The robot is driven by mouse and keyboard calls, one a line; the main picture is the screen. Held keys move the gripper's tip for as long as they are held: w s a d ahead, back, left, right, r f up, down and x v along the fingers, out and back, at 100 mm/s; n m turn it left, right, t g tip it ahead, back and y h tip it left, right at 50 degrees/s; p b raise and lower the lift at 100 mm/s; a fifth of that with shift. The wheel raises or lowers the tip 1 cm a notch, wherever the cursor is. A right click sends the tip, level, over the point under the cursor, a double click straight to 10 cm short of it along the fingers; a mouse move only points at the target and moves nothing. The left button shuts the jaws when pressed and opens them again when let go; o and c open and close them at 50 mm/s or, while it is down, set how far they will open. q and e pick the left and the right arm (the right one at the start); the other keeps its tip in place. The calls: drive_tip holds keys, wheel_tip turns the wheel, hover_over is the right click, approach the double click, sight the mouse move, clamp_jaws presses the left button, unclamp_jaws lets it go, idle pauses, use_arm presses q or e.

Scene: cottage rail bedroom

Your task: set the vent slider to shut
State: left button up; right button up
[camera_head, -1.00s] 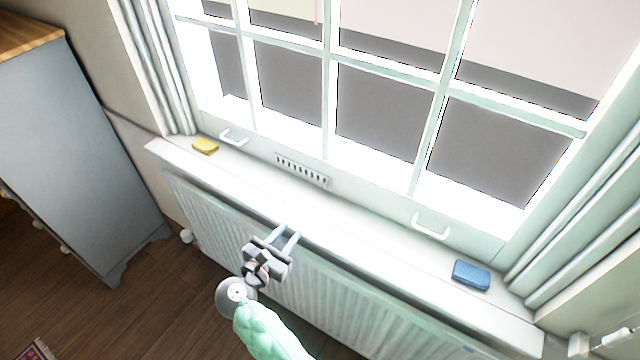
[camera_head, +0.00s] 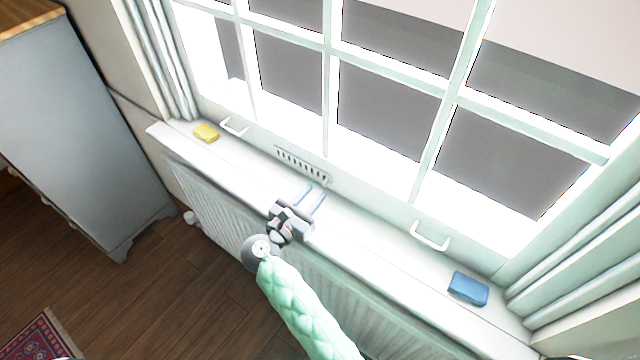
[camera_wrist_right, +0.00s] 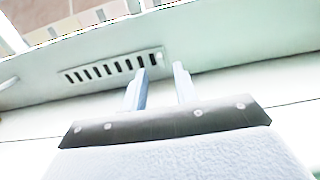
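The vent (camera_head: 302,164) is a white slotted strip on the bottom rail of the window, with a row of dark slots. It also shows in the right wrist view (camera_wrist_right: 113,66), ahead of the fingers. I cannot make out a separate slider knob. My right gripper (camera_head: 315,196) is over the sill, just in front of the vent's right end and apart from it. Its two fingers (camera_wrist_right: 160,82) are parted with nothing between them; in the wrist view the left fingertip overlaps the vent's right end. My left gripper is not in view.
The white sill (camera_head: 375,232) holds a yellow block (camera_head: 206,133) at left and a blue block (camera_head: 468,288) at right. White sash handles (camera_head: 430,236) flank the vent. A radiator (camera_head: 215,198) is below. A grey cabinet (camera_head: 75,130) stands left.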

sight(324, 184)
drive_tip(key=shift+p+x, duration=0.35)
drive_tip(key=shift+x, duration=0.85)
drive_tip(key=shift+w+d, duration=0.3)
drive_tip(key=shift+w, duration=0.05)
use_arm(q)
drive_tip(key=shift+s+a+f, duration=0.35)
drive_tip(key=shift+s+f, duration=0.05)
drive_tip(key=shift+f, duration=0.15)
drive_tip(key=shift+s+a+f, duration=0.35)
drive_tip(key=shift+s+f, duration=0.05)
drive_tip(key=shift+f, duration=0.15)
use_arm(e)
drive_tip(key=shift+w+d, duration=0.1)
drive_tip(key=shift+w, duration=0.1)
clamp_jaws()
